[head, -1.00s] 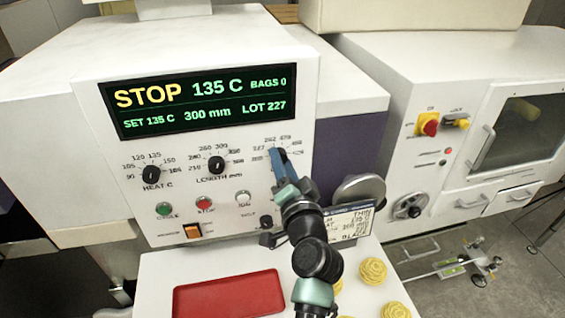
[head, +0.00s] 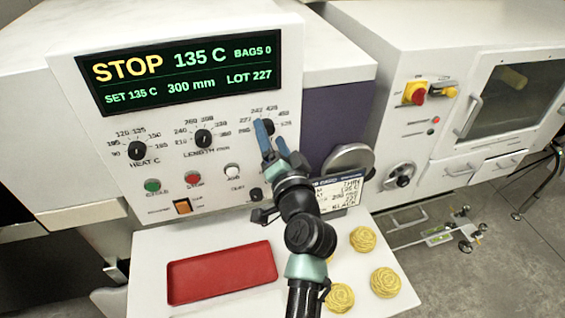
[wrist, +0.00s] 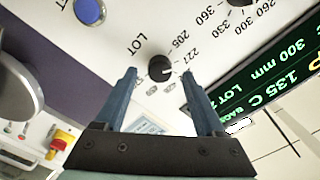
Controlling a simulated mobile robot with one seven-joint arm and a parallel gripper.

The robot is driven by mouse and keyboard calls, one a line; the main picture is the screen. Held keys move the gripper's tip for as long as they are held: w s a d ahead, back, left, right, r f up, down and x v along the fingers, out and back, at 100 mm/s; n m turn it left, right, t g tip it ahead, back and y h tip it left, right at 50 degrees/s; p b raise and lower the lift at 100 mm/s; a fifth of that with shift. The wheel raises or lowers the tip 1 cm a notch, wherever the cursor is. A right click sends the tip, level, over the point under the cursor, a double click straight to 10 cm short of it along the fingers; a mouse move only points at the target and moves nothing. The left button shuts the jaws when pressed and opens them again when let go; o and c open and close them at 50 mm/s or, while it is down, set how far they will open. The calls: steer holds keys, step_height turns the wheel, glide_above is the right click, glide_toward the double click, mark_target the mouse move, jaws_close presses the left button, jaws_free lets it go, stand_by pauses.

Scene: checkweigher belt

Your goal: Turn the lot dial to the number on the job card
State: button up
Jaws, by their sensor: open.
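The lot dial (wrist: 160,68) is a black knob on the white panel. In the wrist view its white mark points toward the 227 label. My gripper (wrist: 158,73) is open, with its blue fingers on either side of the knob; I cannot tell whether they touch it. In the head view the gripper (head: 264,136) partly covers the dial (head: 268,126). The display (head: 190,72) reads STOP, 135 C, 300 mm, LOT 227. The job card (head: 343,192) stands right of my arm, partly hidden by it; its visible lines are small and I cannot read the lot number surely.
The heat knob (head: 137,150) and length knob (head: 203,138) are left of the lot dial. Green, red and white buttons sit below. A red tray (head: 222,276) and several yellow rosettes (head: 386,282) lie on the white shelf. A round metal part (head: 349,160) projects near the card.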

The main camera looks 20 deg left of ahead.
steer(key=b+v, duration=0.3)
steer(key=v, duration=0.8)
steer(key=shift+s+d, duration=0.25)
steer(key=shift+r, duration=0.1)
steer(key=d+r+n+t+h, duration=0.2)
steer(key=d+r+t, duration=0.1)
steer(key=r, duration=0.8)
steer(key=d+r+n+t+h, duration=0.2)
steer(key=d+r+t, duration=0.15)
steer(key=r, duration=0.85)
steer(key=s+d+r+t+h, duration=0.2)
steer(key=s+r+t+h, duration=0.1)
steer(key=s+r, duration=0.2)
steer(key=s+d+r+t+h, duration=0.2)
steer(key=s+r, duration=0.3)
steer(key=r, duration=0.4)
steer(key=shift+s+d+r+m+t+h, duration=0.3)
steer(key=shift+d+r+t+h, duration=0.1)
steer(key=shift+t+h, duration=0.1)
